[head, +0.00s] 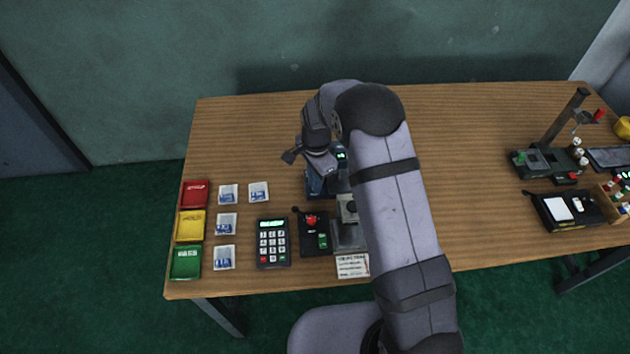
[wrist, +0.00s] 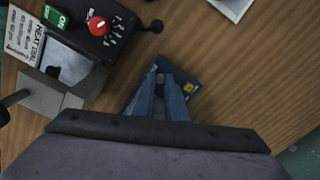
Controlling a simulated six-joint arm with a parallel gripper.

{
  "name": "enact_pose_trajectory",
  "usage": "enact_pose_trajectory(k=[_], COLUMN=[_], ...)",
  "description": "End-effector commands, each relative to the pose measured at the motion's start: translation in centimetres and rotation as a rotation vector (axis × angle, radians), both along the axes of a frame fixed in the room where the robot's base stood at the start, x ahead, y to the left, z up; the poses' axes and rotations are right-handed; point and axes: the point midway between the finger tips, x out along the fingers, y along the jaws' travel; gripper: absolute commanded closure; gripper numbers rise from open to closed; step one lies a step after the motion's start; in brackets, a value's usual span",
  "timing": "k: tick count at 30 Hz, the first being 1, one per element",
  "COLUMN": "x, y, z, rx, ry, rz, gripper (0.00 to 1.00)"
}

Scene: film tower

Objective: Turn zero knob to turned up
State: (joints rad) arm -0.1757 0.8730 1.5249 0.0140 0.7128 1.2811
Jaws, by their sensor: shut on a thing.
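A dark device with a small green display (head: 341,155) stands in the middle of the table, partly hidden by my arm. In the wrist view, the dark device (wrist: 188,74) with a yellow mark lies under my fingers. My gripper (wrist: 162,82) is shut on a small dark part between its fingertips, apparently the zero knob. The knob is almost fully covered, so its turn angle cannot be told. In the head view my gripper (head: 317,186) points down onto the device.
A black box with a red knob (head: 312,219) stands in front, close to my gripper; a keypad (head: 272,242) is left of it. Coloured trays (head: 190,225) and cards line the left side. The table's back middle is clear.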

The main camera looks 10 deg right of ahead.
Motion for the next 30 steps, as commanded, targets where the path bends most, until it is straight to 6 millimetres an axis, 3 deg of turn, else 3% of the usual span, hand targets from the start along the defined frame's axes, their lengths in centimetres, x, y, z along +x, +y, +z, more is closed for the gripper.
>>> enact_pose_trajectory(k=[14,15,17,18,30], x=[0.07,0.07,0.07,0.07,0.08], y=[0.03,0.03,0.03,0.03,0.02], z=[0.08,0.08,0.08,0.08,0.58], rx=[0.001,0.001,0.0,0.0,0.001], ry=[-0.002,-0.002,-0.002,-0.002,-0.003], rz=[-0.019,-0.019,-0.018,-0.018,-0.018], gripper=[1.0,0.86,0.72,0.7,0.7])
